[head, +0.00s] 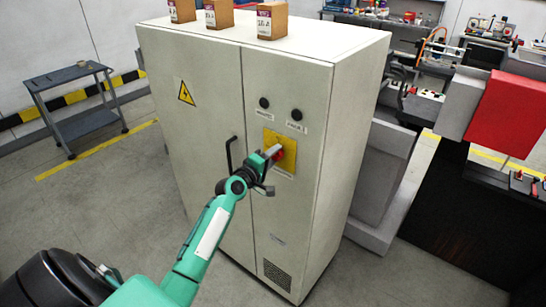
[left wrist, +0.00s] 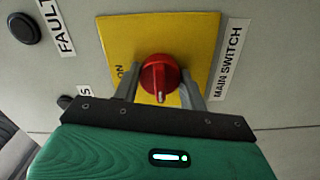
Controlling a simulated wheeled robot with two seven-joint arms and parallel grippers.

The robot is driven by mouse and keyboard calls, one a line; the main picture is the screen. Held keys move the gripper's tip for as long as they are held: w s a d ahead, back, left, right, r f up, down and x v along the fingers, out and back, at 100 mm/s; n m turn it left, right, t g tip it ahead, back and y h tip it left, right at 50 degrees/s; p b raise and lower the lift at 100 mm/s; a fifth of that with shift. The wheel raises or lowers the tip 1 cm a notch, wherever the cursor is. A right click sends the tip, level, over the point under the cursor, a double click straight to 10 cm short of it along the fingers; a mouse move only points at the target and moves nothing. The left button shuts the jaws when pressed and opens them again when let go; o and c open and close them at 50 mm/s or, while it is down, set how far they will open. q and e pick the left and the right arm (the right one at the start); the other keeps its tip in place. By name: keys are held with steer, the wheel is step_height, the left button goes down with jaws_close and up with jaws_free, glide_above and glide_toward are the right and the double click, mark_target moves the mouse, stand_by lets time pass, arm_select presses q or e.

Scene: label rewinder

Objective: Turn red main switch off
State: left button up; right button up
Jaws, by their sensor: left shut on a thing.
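The red main switch (left wrist: 160,75) is a round knob with a raised grip, on a yellow plate (left wrist: 205,30) labelled "MAIN SWITCH" in the left wrist view. In the head view the red switch (head: 276,152) and yellow plate (head: 285,140) are on the right door of a white cabinet (head: 205,100). My left gripper (left wrist: 160,92) is at the knob with one finger on each side, shut on it. The word "ON" shows at the knob's left in the wrist view. The gripper (head: 272,160) hides part of the knob in the head view. My right gripper is not in view.
A black door handle (head: 230,152) is just left of the switch. Two black round buttons (head: 297,115) (head: 264,103) sit above it. Several boxes (head: 272,20) stand on the cabinet top. A grey cart (head: 75,100) is at the left.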

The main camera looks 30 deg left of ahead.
arm_select(q)
steer(key=o, duration=0.8)
steer(key=shift+o, duration=0.8)
steer(key=shift+s+f, duration=0.15)
steer(key=shift+s, duration=0.45)
steer(key=s+a+b, duration=0.1)
steer(key=s+b, duration=0.3)
steer(key=s, duration=0.8)
steer(key=shift+s, duration=0.3)
steer(key=shift+a, duration=0.1)
